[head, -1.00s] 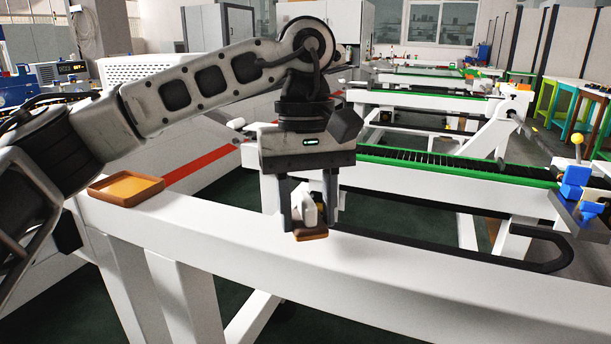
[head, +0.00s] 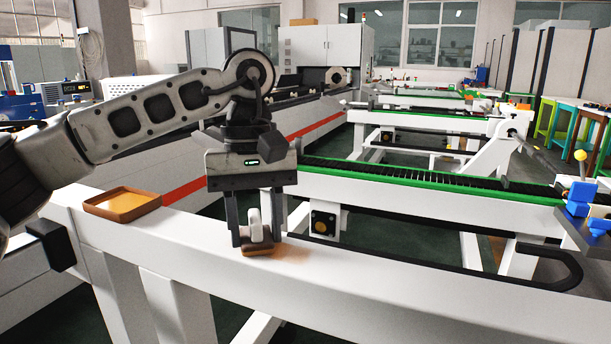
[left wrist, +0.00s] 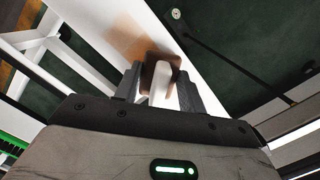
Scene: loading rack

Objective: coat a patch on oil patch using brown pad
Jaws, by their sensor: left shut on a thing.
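The brown pad (head: 260,250), a small flat block with a white handle (head: 256,228), is held upright by my left gripper (head: 257,238), which is shut on the handle. The pad is down at the top of the white beam; whether it touches is hard to tell. A faint orange-brown oil patch (head: 292,254) shows on the beam beside the pad. In the left wrist view the pad (left wrist: 161,60) sits at the edge of the brownish patch (left wrist: 122,35) and hides part of the beam. My right gripper is not in view.
A shallow brown tray (head: 88,205) with an orange floor stands on the beam (head: 400,290) to the left. The beam to the right is bare. Behind are green-edged conveyor frames (head: 430,186); a black curved rail (head: 560,270) runs beyond the beam.

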